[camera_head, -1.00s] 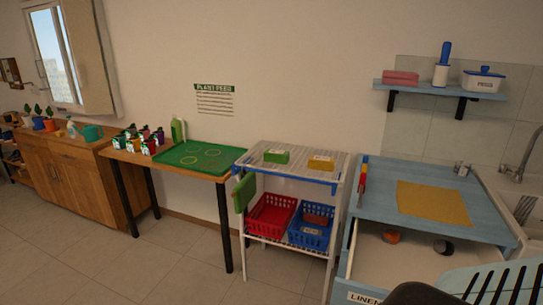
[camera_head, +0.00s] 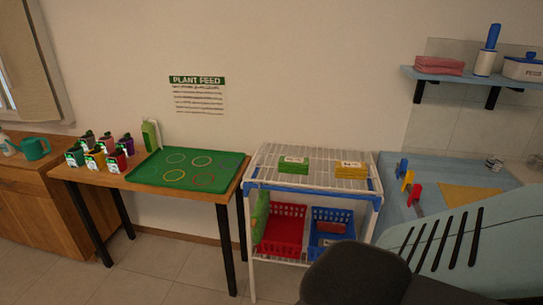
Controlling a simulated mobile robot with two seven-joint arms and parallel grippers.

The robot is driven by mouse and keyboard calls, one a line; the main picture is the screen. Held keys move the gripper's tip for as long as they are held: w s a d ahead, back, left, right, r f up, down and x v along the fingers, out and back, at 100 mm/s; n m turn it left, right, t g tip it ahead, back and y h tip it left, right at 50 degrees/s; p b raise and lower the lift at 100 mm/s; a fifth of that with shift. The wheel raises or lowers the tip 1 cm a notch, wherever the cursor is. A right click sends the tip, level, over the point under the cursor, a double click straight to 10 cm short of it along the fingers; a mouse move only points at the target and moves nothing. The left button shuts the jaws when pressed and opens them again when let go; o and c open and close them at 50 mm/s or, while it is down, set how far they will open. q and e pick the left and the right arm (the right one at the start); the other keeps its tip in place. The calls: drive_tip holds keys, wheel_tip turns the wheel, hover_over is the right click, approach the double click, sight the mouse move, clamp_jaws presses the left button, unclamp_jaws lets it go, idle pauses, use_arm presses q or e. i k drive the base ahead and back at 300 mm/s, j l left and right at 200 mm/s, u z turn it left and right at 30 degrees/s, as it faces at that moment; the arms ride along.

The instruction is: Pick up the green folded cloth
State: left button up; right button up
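A green folded cloth (camera_head: 294,163), a flat block with a pale label, lies on the top wire shelf of the white rack (camera_head: 251,185). A similar yellow folded item (camera_head: 351,170) lies to its right, with a gap between them. A separate green piece (camera_head: 261,216) hangs at the rack's left side. Neither of my grippers shows in view. A dark rounded part and a pale blue slotted part, seemingly of my own body, fill the lower right.
Below are a red basket (camera_head: 283,232) and a blue basket (camera_head: 321,243). Left stands a wooden table (camera_head: 150,187) with a green mat (camera_head: 228,163), several small pots and a green-white bottle (camera_head: 151,136). Right is a blue counter (camera_head: 393,213) under a wall shelf (camera_head: 470,79).

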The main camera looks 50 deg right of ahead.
sight(287, 165)
drive_tip(key=i, duration=2.75)
drive_tip(key=i+z, duration=0.1)
drive_tip(key=z, duration=3.55)
